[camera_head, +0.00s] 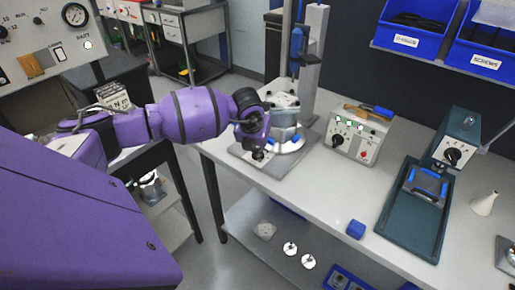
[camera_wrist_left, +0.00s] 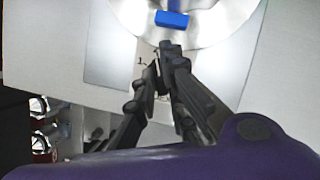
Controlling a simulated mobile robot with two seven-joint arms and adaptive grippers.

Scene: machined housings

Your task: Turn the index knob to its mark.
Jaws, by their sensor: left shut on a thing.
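My left gripper (camera_head: 259,152) reaches down at the front edge of a round metal fixture (camera_head: 290,146) on a grey base plate (camera_head: 245,155). In the left wrist view, the fingers of my left gripper (camera_wrist_left: 163,68) are closed together at the edge of the light plate, just below the round fixture (camera_wrist_left: 205,25). They are shut on the index knob, which they almost wholly hide. Small dark marks (camera_wrist_left: 141,60) show on the plate left of the fingertips. I cannot read the knob's angle against them. My right gripper is not in view.
A blue block (camera_wrist_left: 171,19) sits on the fixture close beyond the fingertips. A grey column (camera_head: 312,60) stands behind the fixture. A control box (camera_head: 355,138) and a green press (camera_head: 425,190) stand to the right. The bench top (camera_head: 310,190) in front is mostly clear.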

